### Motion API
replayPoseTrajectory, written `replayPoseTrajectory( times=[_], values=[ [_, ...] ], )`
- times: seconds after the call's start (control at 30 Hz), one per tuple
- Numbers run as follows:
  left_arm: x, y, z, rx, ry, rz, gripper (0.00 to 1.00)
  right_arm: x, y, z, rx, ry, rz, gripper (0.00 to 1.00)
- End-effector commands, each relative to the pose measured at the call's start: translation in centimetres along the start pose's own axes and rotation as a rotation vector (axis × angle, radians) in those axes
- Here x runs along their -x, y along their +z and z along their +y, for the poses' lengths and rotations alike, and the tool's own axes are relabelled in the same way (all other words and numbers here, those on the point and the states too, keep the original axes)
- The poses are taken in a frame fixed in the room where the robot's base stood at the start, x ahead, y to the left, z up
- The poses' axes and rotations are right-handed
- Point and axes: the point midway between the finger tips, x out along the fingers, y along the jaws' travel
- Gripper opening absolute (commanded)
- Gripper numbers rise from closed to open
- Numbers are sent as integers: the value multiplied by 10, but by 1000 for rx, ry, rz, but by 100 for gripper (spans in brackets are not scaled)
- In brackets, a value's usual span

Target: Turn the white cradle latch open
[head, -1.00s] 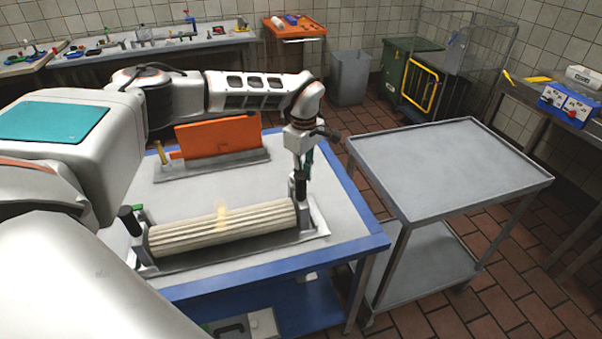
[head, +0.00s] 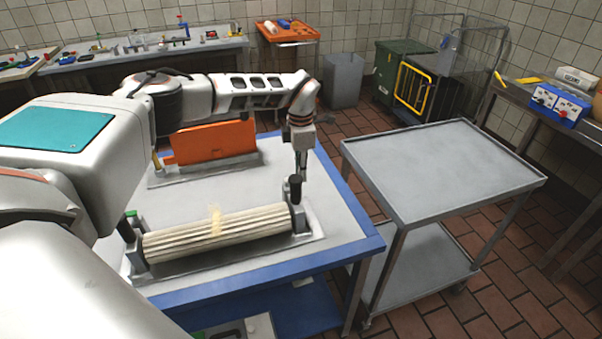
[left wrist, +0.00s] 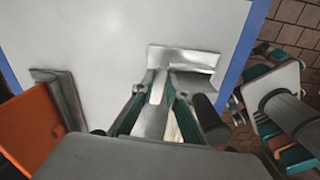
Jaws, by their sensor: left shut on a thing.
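The grey cradle (head: 313,236) lies on the blue-edged table and holds a pale ribbed roller (head: 215,234) with a yellowish band around its middle. A black upright knob (head: 295,188) stands at the cradle's right end. My left gripper (head: 302,176) points down beside this knob. In the left wrist view the left gripper (left wrist: 163,88) is shut on a narrow pale piece (left wrist: 157,87), apparently the white cradle latch. The black knob (left wrist: 210,120) shows just outside its fingers. The fingers hide much of the latch, and how far it is turned cannot be told. My right gripper is not in view.
An orange panel (head: 212,142) stands in a grey holder at the table's back, also in the left wrist view (left wrist: 35,130). The cradle's left end has a green-topped part (head: 130,214). A grey cart (head: 440,170) stands right of the table. Bare tabletop lies behind the roller.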

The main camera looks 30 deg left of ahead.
Motion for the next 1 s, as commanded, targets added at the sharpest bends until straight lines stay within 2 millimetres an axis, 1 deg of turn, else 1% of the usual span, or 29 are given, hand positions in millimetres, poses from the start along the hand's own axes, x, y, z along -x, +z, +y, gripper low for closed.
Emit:
replayPoseTrajectory(
  times=[0.3, 0.8, 0.83, 0.87, 0.9, 1.0],
  values=[
    [0, 0, 4, 107, -1, 1, 0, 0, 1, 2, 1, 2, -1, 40],
    [0, 0, 5, 124, 0, 1, 0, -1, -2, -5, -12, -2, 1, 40],
    [0, 0, 5, 124, 0, 1, 19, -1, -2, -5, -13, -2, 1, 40],
    [0, 0, 5, 124, 0, 1, 27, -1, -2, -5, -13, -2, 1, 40],
    [0, -1, 5, 124, 0, 1, 31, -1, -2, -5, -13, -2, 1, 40],
    [0, -1, 5, 124, 0, 1, 31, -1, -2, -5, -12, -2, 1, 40]
  ],
)
